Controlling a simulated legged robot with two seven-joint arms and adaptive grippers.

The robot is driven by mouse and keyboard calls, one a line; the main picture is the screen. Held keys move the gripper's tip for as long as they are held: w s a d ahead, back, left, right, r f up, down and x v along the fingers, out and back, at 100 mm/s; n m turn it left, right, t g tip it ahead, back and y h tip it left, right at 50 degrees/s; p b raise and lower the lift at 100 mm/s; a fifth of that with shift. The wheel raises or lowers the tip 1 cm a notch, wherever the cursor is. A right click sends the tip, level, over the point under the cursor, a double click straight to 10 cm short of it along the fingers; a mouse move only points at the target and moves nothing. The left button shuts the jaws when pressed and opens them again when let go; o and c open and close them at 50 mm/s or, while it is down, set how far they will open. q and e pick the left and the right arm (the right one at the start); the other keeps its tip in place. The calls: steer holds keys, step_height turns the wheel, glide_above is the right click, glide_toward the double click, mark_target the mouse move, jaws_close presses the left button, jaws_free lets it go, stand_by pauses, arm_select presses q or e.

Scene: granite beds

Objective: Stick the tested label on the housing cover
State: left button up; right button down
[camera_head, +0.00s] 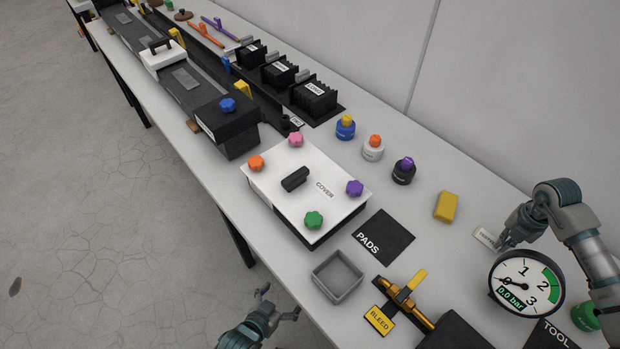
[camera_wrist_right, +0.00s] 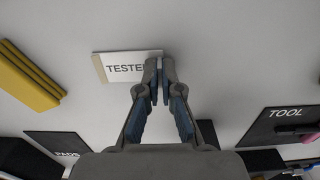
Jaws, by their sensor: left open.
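The tested label (camera_head: 487,238) is a small white plate with dark lettering at the right of the bench; it also shows in the right wrist view (camera_wrist_right: 122,66). My right gripper (camera_wrist_right: 160,68) is at the label's right end, fingertips close together and covering its last letter. Whether they grip it I cannot tell. The housing cover (camera_head: 328,210) is a white lid with a black handle and orange, pink, purple and green knobs, left of the label. My left gripper (camera_head: 276,306) is open and empty beyond the bench's front edge.
A pressure gauge (camera_head: 526,283) stands below my right gripper. A yellow block (camera_head: 446,206), the black PADS mat (camera_head: 383,238), a grey tray (camera_head: 337,277) and the BLEED valve (camera_head: 404,299) lie between cover and gauge. Several coloured-top pots line the back.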

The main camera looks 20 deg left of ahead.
arm_select(q)
steer(key=shift+s+a+r, duration=0.1)
steer(key=shift+t, duration=0.3)
steer(key=shift+w+r+p, duration=0.15)
steer(key=shift+r+p, duration=0.65)
steer(key=shift+r, duration=0.3)
steer(key=shift+w+r+p, duration=0.15)
steer(key=shift+r+p, duration=0.6)
steer(key=shift+r, duration=0.3)
arm_select(e)
steer(key=shift+s+d+r, duration=0.15)
steer(key=shift+d+r, duration=0.05)
steer(key=shift+r, duration=0.6)
steer(key=shift+s+d+r, duration=0.1)
steer(key=shift+d+r, duration=0.05)
steer(key=shift+r, duration=0.65)
arm_select(q)
steer(key=shift+r, duration=0.3)
arm_select(e)
steer(key=shift+s+r, duration=0.1)
steer(key=shift+r, duration=0.15)
arm_select(q)
steer(key=shift+f, duration=0.1)
